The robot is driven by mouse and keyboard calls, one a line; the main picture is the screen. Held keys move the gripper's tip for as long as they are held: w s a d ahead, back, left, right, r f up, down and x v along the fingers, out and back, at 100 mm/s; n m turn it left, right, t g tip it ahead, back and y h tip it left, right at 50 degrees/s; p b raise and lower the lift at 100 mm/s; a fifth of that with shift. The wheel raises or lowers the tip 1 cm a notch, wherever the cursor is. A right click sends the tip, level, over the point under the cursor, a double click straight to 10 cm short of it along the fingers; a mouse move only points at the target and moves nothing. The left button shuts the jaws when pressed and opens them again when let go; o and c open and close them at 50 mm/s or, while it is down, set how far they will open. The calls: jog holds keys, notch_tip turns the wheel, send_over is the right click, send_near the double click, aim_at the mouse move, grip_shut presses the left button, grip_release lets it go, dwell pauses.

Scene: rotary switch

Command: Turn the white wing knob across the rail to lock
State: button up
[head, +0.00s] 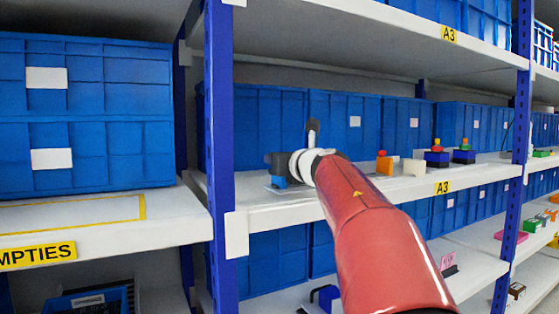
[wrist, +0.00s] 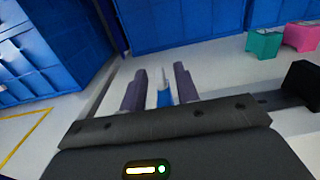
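My gripper (head: 283,164) reaches over the middle shelf, seen side-on and small in the head view. In the wrist view its two dark fingers (wrist: 160,90) stand apart. Between them is a narrow blue body (wrist: 164,98) with a thin pale upright piece (wrist: 165,76) on top, perhaps the wing knob seen edge-on. Gaps show on both sides of it, so the fingers do not seem to touch it. In the head view a blue part (head: 278,181) shows below the gripper. The gripper's palm hides the near part, and I cannot tell the knob's angle or make out the rail.
The middle shelf (head: 330,203) also holds an orange piece (head: 384,166), a pale block (head: 414,167) and blue pieces with coloured tops (head: 437,156) to the right. Blue crates (head: 345,130) stand behind. A blue upright post (head: 219,130) is to the left.

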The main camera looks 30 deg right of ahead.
jog(key=s+b, duration=0.1)
jog(key=s, duration=0.6)
jog(key=shift+s+b, duration=0.4)
jog(key=shift+s, duration=0.1)
